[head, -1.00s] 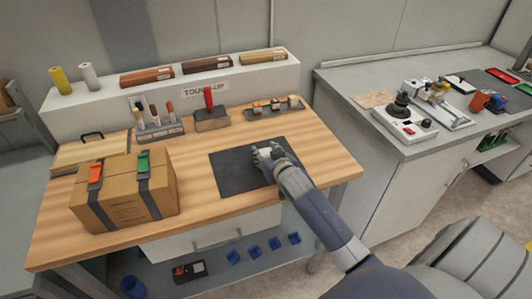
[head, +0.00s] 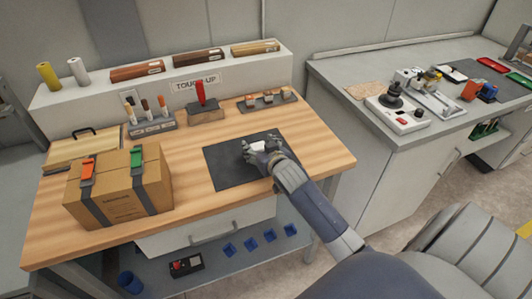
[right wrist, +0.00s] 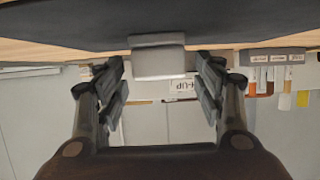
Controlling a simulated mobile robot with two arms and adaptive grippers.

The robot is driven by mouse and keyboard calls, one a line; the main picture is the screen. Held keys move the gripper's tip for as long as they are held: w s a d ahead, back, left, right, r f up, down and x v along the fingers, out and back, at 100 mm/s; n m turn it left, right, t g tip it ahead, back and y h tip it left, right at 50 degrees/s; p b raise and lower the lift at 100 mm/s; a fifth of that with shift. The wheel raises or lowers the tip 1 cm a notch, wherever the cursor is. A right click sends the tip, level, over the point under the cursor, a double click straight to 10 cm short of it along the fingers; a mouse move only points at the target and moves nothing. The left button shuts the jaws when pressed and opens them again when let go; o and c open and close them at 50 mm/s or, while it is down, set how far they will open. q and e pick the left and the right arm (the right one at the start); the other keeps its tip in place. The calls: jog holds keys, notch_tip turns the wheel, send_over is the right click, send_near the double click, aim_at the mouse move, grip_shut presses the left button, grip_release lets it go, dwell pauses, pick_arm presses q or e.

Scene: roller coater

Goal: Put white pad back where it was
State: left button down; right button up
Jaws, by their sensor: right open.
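The white pad (right wrist: 158,62) is a small block with a grey upper part in the right wrist view, which shows the scene upside down. It sits at the dark mat (head: 222,170) on the wooden bench, and a pale bit of it shows by my fingers in the head view (head: 258,146). My right gripper (right wrist: 160,78) is open, with a finger on each side of the pad and visible gaps between. In the head view my right gripper (head: 259,152) is over the mat and partly hides the pad. My left gripper is not in view.
A rack with several small blocks (head: 268,99) stands behind the mat. A red-handled tool on a block (head: 201,97), a marker holder (head: 150,122) and a strapped cardboard box (head: 118,190) are to the left. The bench's front right is clear.

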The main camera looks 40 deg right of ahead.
jog(key=b+v, duration=0.1)
jog(key=v, duration=1)
jog(key=shift+s+r, duration=0.1)
jog(key=shift+s, duration=0.3)
jog(key=shift+a, duration=0.1)
jog(key=s+a+f+n+g+y, duration=0.2)
jog(key=s+a+f+g, duration=0.4)
jog(key=s, duration=0.5)
jog(key=s+a+f+n+g+y, duration=0.1)
jog(key=s+a+f+n+g, duration=0.25)
jog(key=s+a+f, duration=0.6)
jog(key=s+d+f+g, duration=0.1)
jog(key=s+f, duration=0.1)
jog(key=f, duration=1)
jog(key=s+f+g, duration=0.1)
jog(key=s+f, duration=0.1)
jog(key=f, duration=1)
jog(key=s+d+f, duration=0.3)
jog(key=s+f, duration=1.2)
jog(key=s, duration=0.1)
jog(key=shift+s+d+f+g, duration=0.15)
jog(key=shift+s+f+g, duration=0.2)
jog(key=shift+f, duration=0.05)
